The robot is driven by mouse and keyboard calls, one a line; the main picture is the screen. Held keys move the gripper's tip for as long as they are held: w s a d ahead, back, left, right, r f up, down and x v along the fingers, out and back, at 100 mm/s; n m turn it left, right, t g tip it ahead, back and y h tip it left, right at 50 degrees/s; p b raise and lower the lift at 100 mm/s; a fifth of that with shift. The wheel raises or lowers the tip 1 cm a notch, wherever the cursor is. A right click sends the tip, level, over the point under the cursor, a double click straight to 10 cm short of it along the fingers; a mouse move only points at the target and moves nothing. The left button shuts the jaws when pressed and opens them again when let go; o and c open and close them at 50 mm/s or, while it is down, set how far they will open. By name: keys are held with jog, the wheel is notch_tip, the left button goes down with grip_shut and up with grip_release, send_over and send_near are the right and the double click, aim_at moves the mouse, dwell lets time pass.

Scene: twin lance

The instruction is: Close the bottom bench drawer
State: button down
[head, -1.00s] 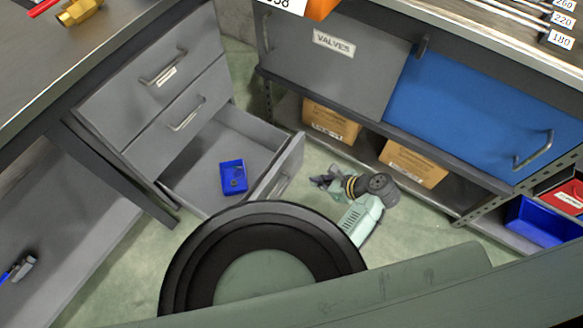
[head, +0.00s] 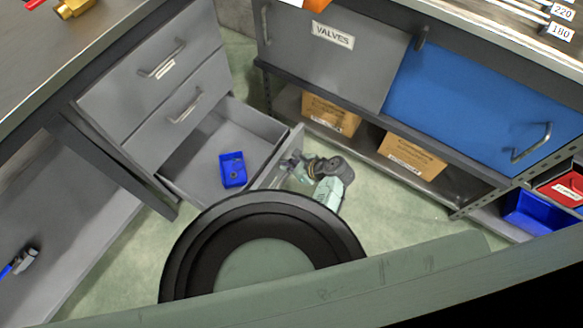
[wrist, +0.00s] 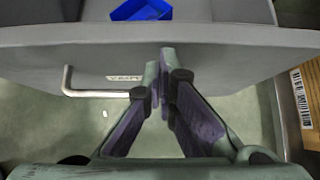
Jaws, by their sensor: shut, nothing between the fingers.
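The bottom bench drawer (head: 200,172) stands pulled out below two shut drawers in the head view. A small blue bin (head: 232,171) sits inside it. My gripper (head: 306,168) is just outside the drawer front, low over the floor. In the wrist view the gripper's fingers (wrist: 162,68) are together and empty, with the tips at the drawer front (wrist: 220,60), right of its bar handle (wrist: 95,93) and label. I cannot tell whether the tips touch the panel. The blue bin also shows in the wrist view (wrist: 140,9).
A shelf with cardboard boxes (head: 413,155) stands on the right under a cabinet with a grey VALVES door and a blue door (head: 480,100). My round black-rimmed body part covers the lower middle. Green floor (head: 400,210) is free right of the drawer.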

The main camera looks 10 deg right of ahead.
dwell(0.3)
jog(key=w+a, duration=2.3)
jog(key=shift+w+a, duration=0.2)
jog(key=shift+w, duration=0.05)
jog(key=shift+a+r, duration=0.1)
jog(key=shift+r, duration=0.1)
